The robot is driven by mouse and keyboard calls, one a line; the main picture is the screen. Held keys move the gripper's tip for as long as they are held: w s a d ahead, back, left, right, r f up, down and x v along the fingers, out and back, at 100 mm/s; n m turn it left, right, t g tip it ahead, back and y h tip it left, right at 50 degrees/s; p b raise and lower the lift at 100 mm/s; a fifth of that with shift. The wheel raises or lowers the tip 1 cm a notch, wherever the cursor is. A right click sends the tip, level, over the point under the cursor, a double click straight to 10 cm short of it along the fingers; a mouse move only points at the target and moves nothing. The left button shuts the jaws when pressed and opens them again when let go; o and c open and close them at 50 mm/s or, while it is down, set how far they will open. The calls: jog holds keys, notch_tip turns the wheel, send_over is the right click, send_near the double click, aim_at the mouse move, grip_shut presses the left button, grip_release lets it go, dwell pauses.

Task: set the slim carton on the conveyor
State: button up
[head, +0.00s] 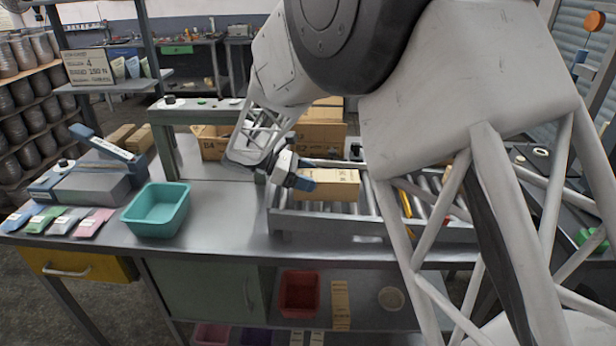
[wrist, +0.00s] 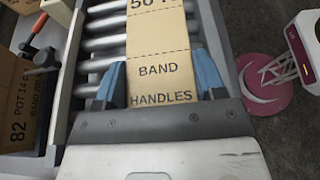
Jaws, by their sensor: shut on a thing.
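The slim carton (head: 336,184) is a long tan box lying flat over the rollers of the conveyor (head: 350,223). In the wrist view the carton (wrist: 158,45) carries dark print reading "BAND HANDLES". My gripper (head: 296,180) is at the carton's left end in the head view. In the wrist view my gripper's blue fingers (wrist: 162,82) stand on both sides of the carton's near end, shut on it. The conveyor's rollers (wrist: 100,47) show left of the carton. Whether the carton's underside touches the rollers cannot be told.
A teal bin (head: 157,209) and several colored packets stand on the bench to the left. Larger cartons (head: 318,136) sit behind the conveyor. A carton (wrist: 22,105) and an orange-handled clamp (wrist: 42,58) lie left of the conveyor in the wrist view. The bench front is clear.

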jog(key=shift+f, duration=0.85)
dwell(0.4)
